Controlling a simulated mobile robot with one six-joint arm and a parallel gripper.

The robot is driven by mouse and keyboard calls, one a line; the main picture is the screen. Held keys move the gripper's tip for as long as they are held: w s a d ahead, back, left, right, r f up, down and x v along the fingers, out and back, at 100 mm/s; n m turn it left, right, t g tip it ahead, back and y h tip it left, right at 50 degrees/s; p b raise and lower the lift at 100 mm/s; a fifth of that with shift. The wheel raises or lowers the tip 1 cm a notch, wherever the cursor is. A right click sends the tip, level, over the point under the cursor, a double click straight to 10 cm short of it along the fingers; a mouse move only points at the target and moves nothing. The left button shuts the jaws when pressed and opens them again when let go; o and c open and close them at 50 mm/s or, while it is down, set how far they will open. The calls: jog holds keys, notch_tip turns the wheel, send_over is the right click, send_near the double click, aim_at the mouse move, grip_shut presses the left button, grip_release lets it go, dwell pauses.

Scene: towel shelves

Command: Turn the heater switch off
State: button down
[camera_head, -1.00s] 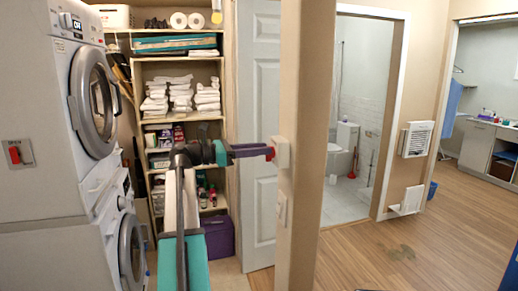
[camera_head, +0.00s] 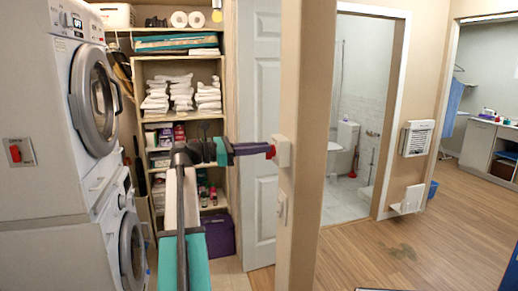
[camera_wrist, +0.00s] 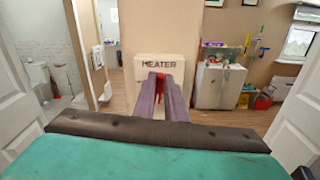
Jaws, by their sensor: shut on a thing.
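The heater switch is a pale box (camera_head: 282,151) on the edge of the wall post, with a red lever (camera_head: 271,152). In the wrist view the box (camera_wrist: 146,62) reads "HEATER" and faces me, with the red lever (camera_wrist: 158,75) low at its front. My gripper (camera_head: 266,150) reaches rightward to the lever. Its purple fingers (camera_wrist: 161,78) are shut on the red lever and partly hide it. The exact tilt of the lever is hard to tell.
Another red switch (camera_head: 19,152) is on the grey panel at left, beside stacked washing machines (camera_head: 95,95). A second pale plate (camera_head: 283,207) is below the heater box. Shelves (camera_head: 183,65) with towels stand behind my arm. Open floor (camera_head: 440,235) lies right of the post.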

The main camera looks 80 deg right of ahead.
jog(key=m+b, duration=0.1)
jog(key=m, duration=0.1)
jog(key=m+b, duration=0.1)
jog(key=m, duration=0.2)
jog(key=m+b, duration=0.1)
jog(key=m, duration=0.2)
jog(key=shift+s+a+f+b, duration=0.2)
jog(key=shift+a+f+b, duration=0.1)
jog(key=shift+a+f, duration=0.1)
jog(key=m+b, duration=0.1)
jog(key=m, duration=0.1)
jog(key=m+b, duration=0.2)
jog(key=m, duration=0.1)
jog(key=shift+a+f, duration=0.1)
jog(key=shift+f, duration=0.1)
jog(key=shift+f+m+b, duration=0.1)
jog(key=shift+m+b, duration=1.3)
jog(key=shift+m, duration=0.4)
jog(key=c, duration=1.8)
grip_release()
jog(key=shift+a, duration=0.1)
